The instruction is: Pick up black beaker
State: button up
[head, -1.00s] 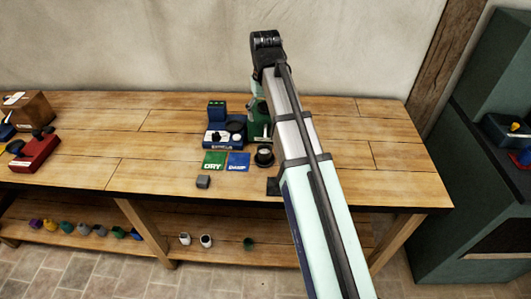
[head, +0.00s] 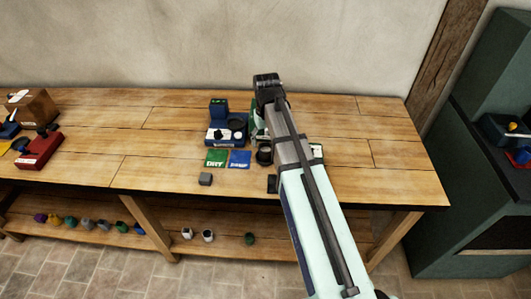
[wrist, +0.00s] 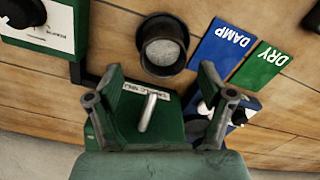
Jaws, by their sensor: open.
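The black beaker (head: 264,155) stands upright on the wooden bench (head: 180,150), partly covered by my arm in the head view. In the wrist view the black beaker (wrist: 163,58) shows its round mouth, with something grey inside. My gripper (wrist: 161,78) is open and empty. In that picture its two fingers sit below the beaker, one to each side, apart from it. A green device (wrist: 150,115) with a silver lever and white label lies between and under the fingers.
Blue DAMP (wrist: 224,47) and green DRY (wrist: 261,65) cards lie beside the beaker. A white-faced device (wrist: 45,25) is at the wrist view's upper left. The bench's left middle is clear.

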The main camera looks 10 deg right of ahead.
aim_at(266, 150)
jog(key=shift+s+a+f+p, duration=0.1)
jog(key=shift+f+p, duration=0.45)
jog(key=shift+f, duration=0.8)
jog(key=shift+a+f+p, duration=0.1)
jog(key=shift+f+p, duration=0.4)
jog(key=shift+f, duration=0.8)
jog(key=c, duration=1.4)
